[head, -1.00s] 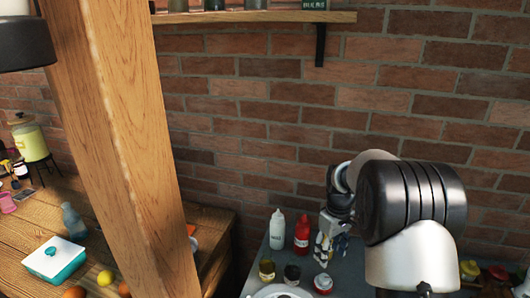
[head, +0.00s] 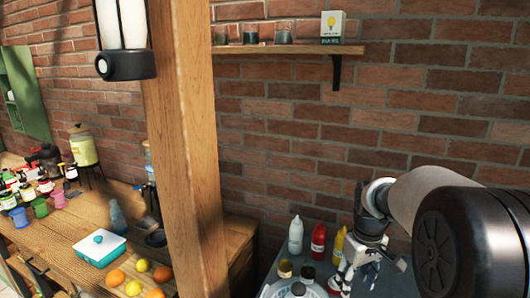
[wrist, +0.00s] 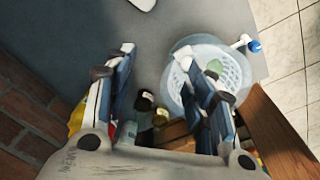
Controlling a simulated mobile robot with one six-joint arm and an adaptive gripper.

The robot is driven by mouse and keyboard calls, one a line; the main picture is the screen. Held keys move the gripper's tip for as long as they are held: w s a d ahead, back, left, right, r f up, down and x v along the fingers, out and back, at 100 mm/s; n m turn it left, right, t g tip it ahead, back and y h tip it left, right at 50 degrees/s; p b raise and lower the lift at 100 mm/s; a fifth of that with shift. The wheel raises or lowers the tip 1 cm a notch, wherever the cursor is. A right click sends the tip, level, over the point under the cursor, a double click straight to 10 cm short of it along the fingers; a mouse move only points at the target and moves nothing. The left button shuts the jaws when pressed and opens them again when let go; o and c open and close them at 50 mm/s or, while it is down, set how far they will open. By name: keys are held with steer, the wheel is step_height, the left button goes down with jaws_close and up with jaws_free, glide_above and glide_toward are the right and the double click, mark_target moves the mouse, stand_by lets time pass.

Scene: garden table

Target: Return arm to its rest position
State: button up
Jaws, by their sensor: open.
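My gripper (head: 352,268) hangs at the end of my arm in the lower right of the head view, above the grey table (head: 268,262). Its fingers point down. In the wrist view my gripper (wrist: 162,75) has its two blue-and-white fingers spread wide apart, with nothing held between them. The grey tabletop (wrist: 200,25) shows below. A pale perforated bowl (wrist: 236,72) lies beyond the right finger, which partly covers it.
White (head: 296,238), red (head: 318,243) and yellow (head: 339,247) squeeze bottles stand beside my gripper, with small jars (head: 285,269) in front. A wooden post (head: 188,150) rises left of centre. A shelf (head: 285,50) is above. A wooden table (head: 60,240) is crowded left.

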steer(key=s+a+r+m+t, duration=0.1)
steer(key=s+a+r, duration=0.15)
steer(key=s, duration=0.25)
steer(key=s+a+r+b, duration=0.1)
steer(key=s+r, duration=0.2)
steer(key=s, duration=0.1)
steer(key=s+a+r+m+t, duration=0.1)
steer(key=s+a+r, duration=0.15)
steer(key=s, duration=0.25)
steer(key=s+a+f+m+t+b, duration=0.1)
steer(key=s+a, duration=0.1)
steer(key=s, duration=1.1)
steer(key=shift+s+f+m+t, duration=0.3)
steer(key=shift+f+m, duration=0.05)
steer(key=shift+m, duration=0.05)
steer(key=shift+a, duration=0.1)
